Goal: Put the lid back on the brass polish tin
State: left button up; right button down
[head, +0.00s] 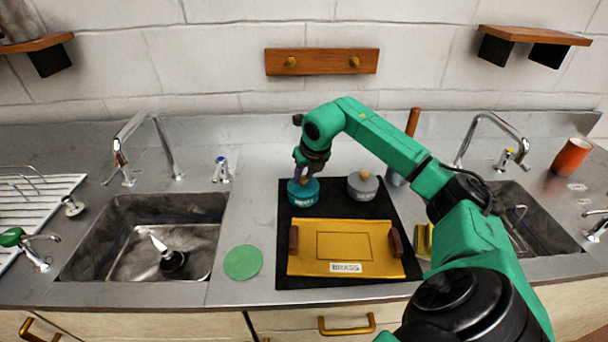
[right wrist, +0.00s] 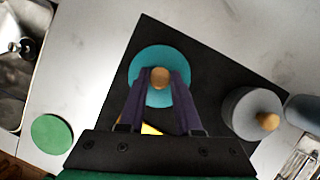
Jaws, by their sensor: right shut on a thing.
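A teal tin (head: 304,198) with a pale label stands at the back left of a black mat. My right gripper (head: 303,176) is directly above it, pointing down, shut on the wooden knob of a teal lid. In the right wrist view the knob (right wrist: 159,77) sits between the two fingers, with the round teal lid (right wrist: 150,60) below them. The lid is over the tin; whether it is fully seated I cannot tell. The lid hides the tin's opening. My left gripper is not in view.
A grey tin (head: 362,187) with a wooden knob stands right of the teal tin. A brass tray (head: 345,262) labelled BRASS lies in front on the black mat (head: 295,282). A green disc (head: 242,262) lies left of the mat. Sinks (head: 140,205) flank the counter.

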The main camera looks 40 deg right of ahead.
dwell(0.3)
jog(key=shift+c, duration=0.2)
grip_release()
jog(key=shift+r+p, duration=2.8)
jog(key=shift+r, duration=0.75)
jog(key=shift+c, duration=0.3)
grip_shut()
